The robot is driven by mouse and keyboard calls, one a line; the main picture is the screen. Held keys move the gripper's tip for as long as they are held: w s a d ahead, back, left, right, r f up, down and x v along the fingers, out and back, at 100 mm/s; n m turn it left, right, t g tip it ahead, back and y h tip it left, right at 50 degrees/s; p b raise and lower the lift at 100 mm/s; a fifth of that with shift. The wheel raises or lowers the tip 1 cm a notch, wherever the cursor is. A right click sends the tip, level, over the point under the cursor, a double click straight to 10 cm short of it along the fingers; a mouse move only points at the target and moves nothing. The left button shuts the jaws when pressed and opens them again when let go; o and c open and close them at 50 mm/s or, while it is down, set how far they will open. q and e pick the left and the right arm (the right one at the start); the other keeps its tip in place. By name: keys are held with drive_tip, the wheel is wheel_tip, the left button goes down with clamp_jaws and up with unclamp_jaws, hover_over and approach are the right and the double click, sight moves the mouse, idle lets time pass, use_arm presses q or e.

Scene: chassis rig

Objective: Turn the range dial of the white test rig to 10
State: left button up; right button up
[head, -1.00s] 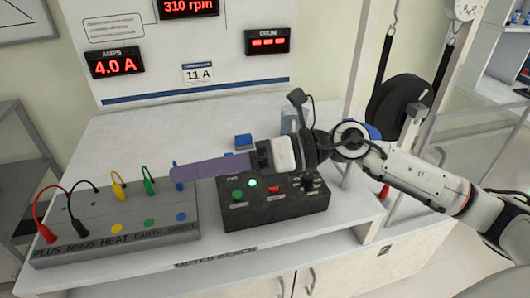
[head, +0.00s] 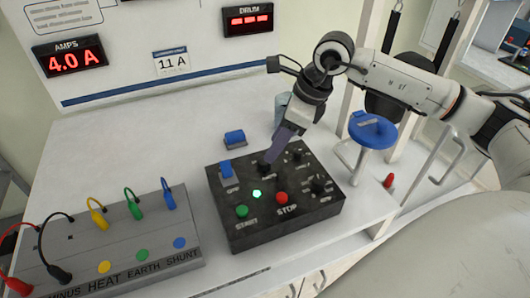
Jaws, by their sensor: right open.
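A black control box (head: 238,235) stands on the white bench, with several black dials, a green START button (head: 242,211), a red STOP button (head: 281,198) and a blue switch (head: 226,168). A back-left dial (head: 264,168) sits right under my right gripper (head: 273,158). Other dials are at the back right (head: 298,156) and right (head: 318,187). The labels are too small to tell which is the range dial or its setting. My right gripper is open, its purple-grey fingers pointing down at the back-left dial; contact is unclear. My left gripper is out of view.
The white rig panel (head: 130,20) behind has an AMPS display (head: 70,56) reading 4.0 A and an 11 A card (head: 170,62). A grey terminal box (head: 110,245) with coloured leads stands at left.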

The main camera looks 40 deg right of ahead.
sight(264, 164)
drive_tip(key=x, duration=0.5)
drive_tip(key=shift+w, duration=0.1)
drive_tip(key=shift+a+f, duration=0.1)
drive_tip(key=shift+f, duration=0.15)
drive_tip(key=shift+w+f, duration=0.1)
drive_tip(key=c, duration=1)
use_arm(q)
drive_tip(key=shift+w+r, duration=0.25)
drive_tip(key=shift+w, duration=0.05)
